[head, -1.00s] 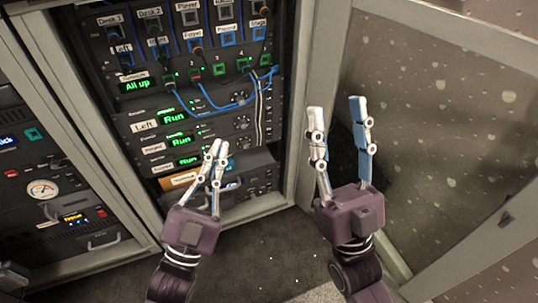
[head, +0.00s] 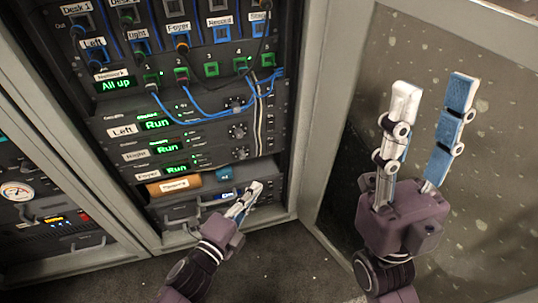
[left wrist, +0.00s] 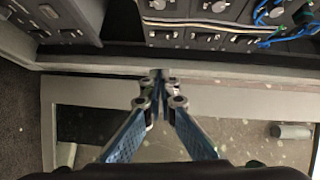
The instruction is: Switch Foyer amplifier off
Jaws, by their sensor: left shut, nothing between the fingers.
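The Foyer amplifier (head: 209,164) is the lowest of three stacked amplifier units in the rack in the head view. Its label reads Foyer and its green display (head: 177,169) reads Run. My right gripper (head: 433,88) is open and empty in front of the speckled panel.
The Left and Right amplifiers, also reading Run, sit above, under a patch panel with blue cables (head: 205,105). An orange roll (head: 174,185) and a blue item lie on the shelf below. The rack frame (head: 312,110) stands between my grippers. Another rack is at left.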

